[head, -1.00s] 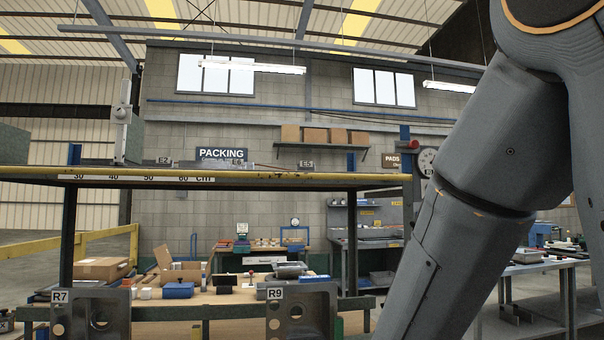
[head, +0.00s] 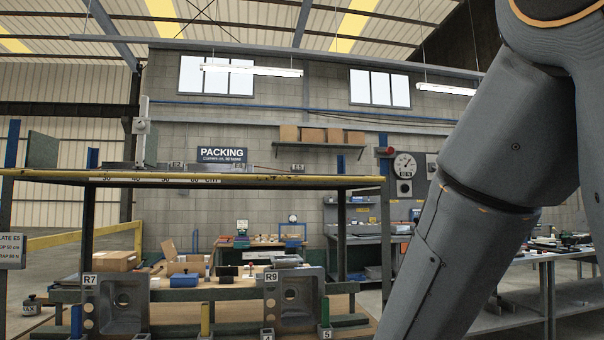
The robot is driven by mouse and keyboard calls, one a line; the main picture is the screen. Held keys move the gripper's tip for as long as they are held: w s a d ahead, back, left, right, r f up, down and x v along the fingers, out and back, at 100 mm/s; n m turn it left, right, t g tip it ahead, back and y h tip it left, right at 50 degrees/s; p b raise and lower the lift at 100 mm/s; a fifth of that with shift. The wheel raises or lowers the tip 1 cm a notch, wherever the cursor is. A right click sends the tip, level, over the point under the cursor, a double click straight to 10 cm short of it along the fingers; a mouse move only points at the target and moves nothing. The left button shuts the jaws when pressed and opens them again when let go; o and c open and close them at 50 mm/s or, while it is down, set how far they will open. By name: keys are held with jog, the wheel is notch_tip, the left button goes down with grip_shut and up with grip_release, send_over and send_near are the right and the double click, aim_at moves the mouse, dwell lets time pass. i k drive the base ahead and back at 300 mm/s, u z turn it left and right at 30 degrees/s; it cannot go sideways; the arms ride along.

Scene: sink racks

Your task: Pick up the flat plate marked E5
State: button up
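A small tag that appears to read E5 (head: 298,167) stands on the upper surface of the yellow-edged rack (head: 340,182), right of centre. The plate it marks is seen nearly edge-on at eye level, so its shape is hard to tell. Tags E2 (head: 177,165) and probably E4 (head: 238,166) stand to its left on the same shelf. My arm crosses the right side of the head view. My gripper is out of the picture, so its state and its distance from the plate are hidden.
A centimetre scale (head: 150,181) runs along the shelf's front edge, and an upright post with a slider (head: 141,126) stands on it. A sign (head: 10,250) at far left names plate E5. A bench (head: 545,258) stands right.

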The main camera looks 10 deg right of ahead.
aim_at(296, 169)
jog(key=z, duration=0.65)
jog(key=i, duration=0.9)
jog(key=u, duration=0.15)
